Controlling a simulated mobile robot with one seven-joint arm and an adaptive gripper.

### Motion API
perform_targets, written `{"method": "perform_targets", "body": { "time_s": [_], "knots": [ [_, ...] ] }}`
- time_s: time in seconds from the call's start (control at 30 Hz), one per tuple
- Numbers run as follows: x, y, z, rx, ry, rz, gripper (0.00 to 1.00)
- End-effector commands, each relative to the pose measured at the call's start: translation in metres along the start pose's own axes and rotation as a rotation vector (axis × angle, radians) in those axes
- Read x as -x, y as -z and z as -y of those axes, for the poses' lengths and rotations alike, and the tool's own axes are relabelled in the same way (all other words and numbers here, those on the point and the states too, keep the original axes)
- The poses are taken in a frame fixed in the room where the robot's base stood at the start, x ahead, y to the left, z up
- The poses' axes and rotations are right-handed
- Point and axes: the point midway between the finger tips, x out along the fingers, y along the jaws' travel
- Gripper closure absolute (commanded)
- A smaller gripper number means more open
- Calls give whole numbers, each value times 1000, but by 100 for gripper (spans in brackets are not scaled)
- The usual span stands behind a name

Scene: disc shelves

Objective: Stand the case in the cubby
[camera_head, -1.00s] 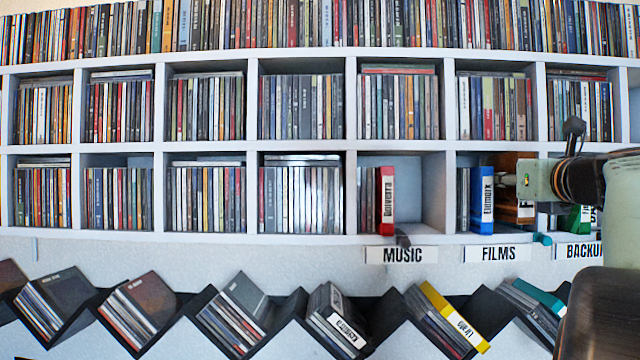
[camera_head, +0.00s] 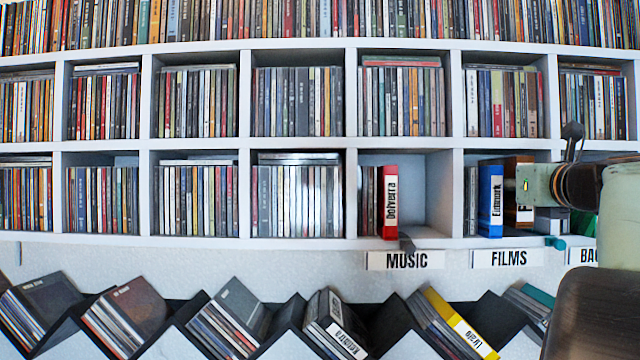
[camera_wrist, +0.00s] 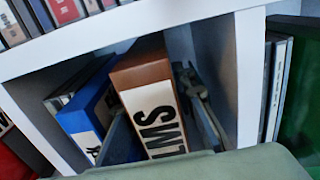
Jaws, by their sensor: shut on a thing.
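A brown case (camera_head: 517,170) with a white label stands upright in the cubby above the FILMS sign (camera_head: 508,258). In the wrist view the brown case (camera_wrist: 150,72) is between the two fingers of my gripper (camera_wrist: 158,112), which is shut on it. A blue case (camera_head: 490,200) stands just left of it in the same cubby; it also shows in the wrist view (camera_wrist: 92,115). My gripper and arm hide part of the brown case and the cubby's right side in the head view. I cannot tell whether its base rests on the cubby floor.
The MUSIC cubby to the left holds a red case (camera_head: 389,200) and has free room on its right. A white divider (camera_wrist: 250,75) stands close right of my gripper. Slanted racks (camera_head: 465,315) with discs lie below the shelf.

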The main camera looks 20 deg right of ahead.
Motion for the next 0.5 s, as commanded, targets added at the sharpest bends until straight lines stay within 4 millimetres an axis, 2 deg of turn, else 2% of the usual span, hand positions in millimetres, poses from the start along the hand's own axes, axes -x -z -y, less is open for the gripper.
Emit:
{"method": "perform_targets", "body": {
  "time_s": [0.4,0.43,0.5],
  "knots": [
    [0,9,0,0,0,2,100],
    [0,10,0,0,0,0,73],
    [0,10,0,0,0,0,69]
  ]
}}
